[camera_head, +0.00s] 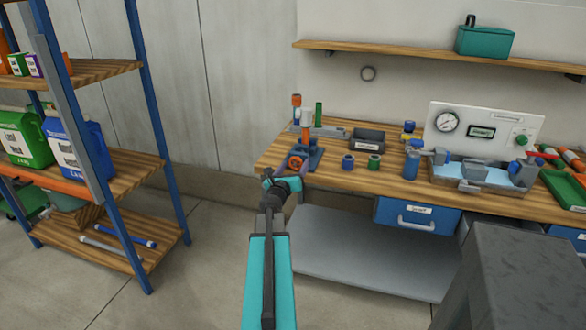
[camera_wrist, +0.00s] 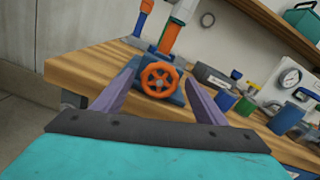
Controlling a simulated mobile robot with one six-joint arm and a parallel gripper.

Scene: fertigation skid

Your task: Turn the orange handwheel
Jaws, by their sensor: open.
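The orange handwheel (camera_wrist: 160,80) is a spoked wheel on the front of a blue valve stand (camera_wrist: 178,92) near the left end of the workbench. In the head view the handwheel (camera_head: 296,163) is small and partly hidden by my arm. My gripper (camera_wrist: 162,88) has its two purple fingers spread wide, one to each side of the wheel in the wrist view. The fingers look short of the wheel, with nothing between them. In the head view my gripper (camera_head: 283,182) is just in front of the wheel, at the bench's front edge.
Colored cylinders and a grey bin (camera_head: 368,139) stand on the wooden bench (camera_head: 340,178) right of the valve. A gauge panel (camera_head: 484,128) and water tray are farther right. A shelving rack (camera_head: 152,115) stands at left. The floor between is clear.

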